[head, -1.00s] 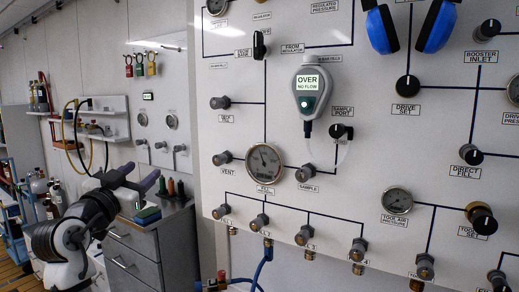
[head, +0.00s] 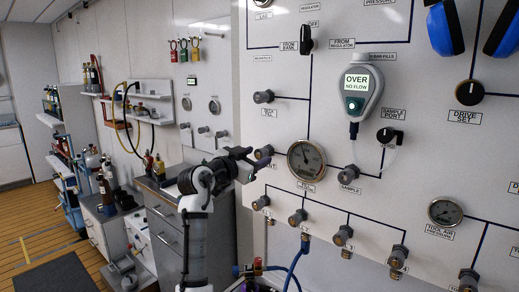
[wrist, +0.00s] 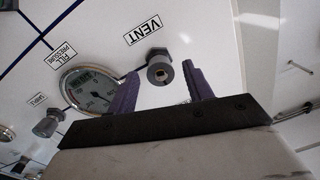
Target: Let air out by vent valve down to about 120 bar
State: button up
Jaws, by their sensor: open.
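The vent valve is a grey knob (wrist: 160,68) on the white panel beside its VENT label. It also shows in the head view (head: 263,152), left of the round fill pressure gauge (head: 306,159). My gripper (wrist: 161,74) is open, with its two purple fingers on either side of the knob in the wrist view. I cannot tell whether they touch it. In the head view my gripper (head: 247,161) is at the panel's left part and partly covers the VENT label. The gauge also shows in the wrist view (wrist: 88,90); its figures are too small to read.
A sample knob (head: 349,174) sits right of the gauge, and a row of fill valves (head: 297,217) runs below. A handheld analyser (head: 357,88) reads OVER, NO FLOW. A grey drawer cabinet (head: 168,215) stands left of my arm. Wooden floor is open at far left.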

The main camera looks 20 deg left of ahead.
jog(key=shift+x, duration=1.15)
jog(key=c, duration=1)
jog(key=shift+o, duration=0.2)
jog(key=shift+p, duration=0.3)
jog(key=n+p, duration=0.1)
jog(key=n, duration=0.3)
jog(key=shift+n, duration=0.3)
jog(key=shift+n+p, duration=0.95)
jog(key=shift+n, duration=0.85)
